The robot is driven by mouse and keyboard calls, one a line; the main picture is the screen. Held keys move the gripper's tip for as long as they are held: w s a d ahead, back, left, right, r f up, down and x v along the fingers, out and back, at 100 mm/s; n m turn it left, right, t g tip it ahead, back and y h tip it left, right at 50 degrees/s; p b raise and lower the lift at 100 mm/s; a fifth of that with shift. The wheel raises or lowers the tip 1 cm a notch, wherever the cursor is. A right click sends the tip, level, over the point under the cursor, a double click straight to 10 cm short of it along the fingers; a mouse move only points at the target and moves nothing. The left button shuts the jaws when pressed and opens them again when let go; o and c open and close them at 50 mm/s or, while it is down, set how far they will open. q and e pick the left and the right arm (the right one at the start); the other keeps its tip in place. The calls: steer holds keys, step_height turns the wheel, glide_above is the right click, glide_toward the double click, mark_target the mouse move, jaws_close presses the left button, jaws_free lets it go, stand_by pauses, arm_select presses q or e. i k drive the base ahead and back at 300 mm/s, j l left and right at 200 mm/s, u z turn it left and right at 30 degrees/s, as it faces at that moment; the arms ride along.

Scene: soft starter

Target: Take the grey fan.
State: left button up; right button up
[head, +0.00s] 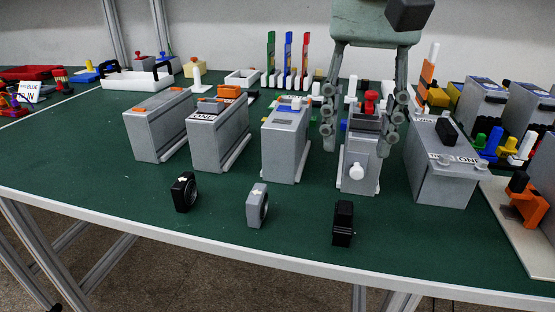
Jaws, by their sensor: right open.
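The grey fan (257,205) stands upright on the green table near its front edge, between two dark fans. A black fan (184,192) stands to its left and another black fan (343,223) to its right. My right gripper (361,143) comes down from the top of the head view. It is open, its fingers spread on either side of a grey box with a red knob (359,150), behind and to the right of the grey fan. Whether the fingers touch that box cannot be told. My left gripper is not in view.
Several grey boxes stand in a row behind the fans, such as the one with a blue top (285,145). A larger grey box (440,165) stands right of my gripper. The green table (120,190) is clear around the fans up to its pale front edge.

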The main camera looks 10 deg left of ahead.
mark_target(257, 202)
steer(key=k, duration=1.5)
